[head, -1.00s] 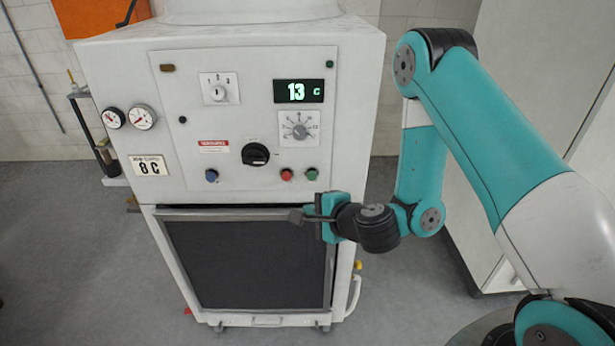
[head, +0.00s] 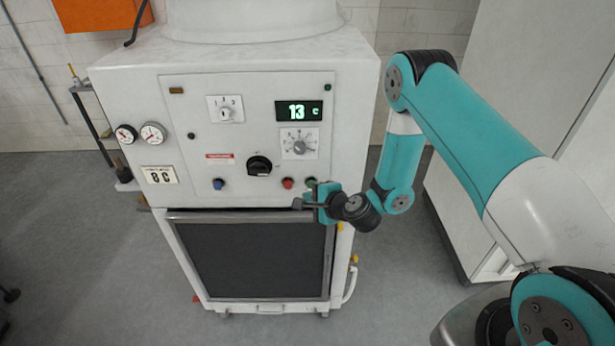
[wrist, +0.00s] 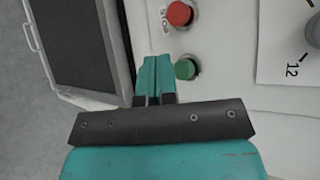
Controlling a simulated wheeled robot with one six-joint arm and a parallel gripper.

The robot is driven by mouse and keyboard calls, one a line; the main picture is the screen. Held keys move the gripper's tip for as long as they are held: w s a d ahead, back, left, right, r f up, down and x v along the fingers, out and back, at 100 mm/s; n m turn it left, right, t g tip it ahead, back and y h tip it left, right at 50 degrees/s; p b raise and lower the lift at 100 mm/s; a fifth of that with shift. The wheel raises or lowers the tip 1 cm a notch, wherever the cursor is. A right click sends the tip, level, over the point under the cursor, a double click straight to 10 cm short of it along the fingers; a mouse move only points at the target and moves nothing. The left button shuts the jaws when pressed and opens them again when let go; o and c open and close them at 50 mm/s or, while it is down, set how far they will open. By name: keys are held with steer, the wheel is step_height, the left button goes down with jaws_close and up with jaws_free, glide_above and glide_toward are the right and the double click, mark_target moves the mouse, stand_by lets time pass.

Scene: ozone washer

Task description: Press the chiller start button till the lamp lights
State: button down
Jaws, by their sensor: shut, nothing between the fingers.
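The white chiller (head: 130,85) stands ahead with its control panel facing me. A green button (head: 311,183) is at the panel's lower right, partly covered by my gripper in the head view. The green button shows clearly in the wrist view (wrist: 186,69), just right of the fingertips. My gripper (head: 299,204) is shut and empty, just below and left of the green button in the head view. Its teal fingers (wrist: 154,62) are together beside the button; contact cannot be seen. A small amber indicator (head: 176,90) and a small dark green one (head: 327,87) look unlit.
A red button (head: 288,183), labelled STOP in the wrist view (wrist: 180,13), is beside the green one. A black rotary switch (head: 259,165), a blue button (head: 218,184) and a dial (head: 299,146) are nearby. The display (head: 299,111) reads 13 C. A dark grille (head: 258,258) is below.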

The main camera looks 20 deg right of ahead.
steer(key=shift+w+d, duration=0.2)
steer(key=shift+w, duration=0.35)
steer(key=shift+w+d, duration=0.25)
steer(key=shift+w, duration=0.45)
stand_by(2.5)
steer(key=shift+s, duration=0.15)
steer(key=shift+s+a, duration=0.25)
steer(key=shift+s, duration=0.45)
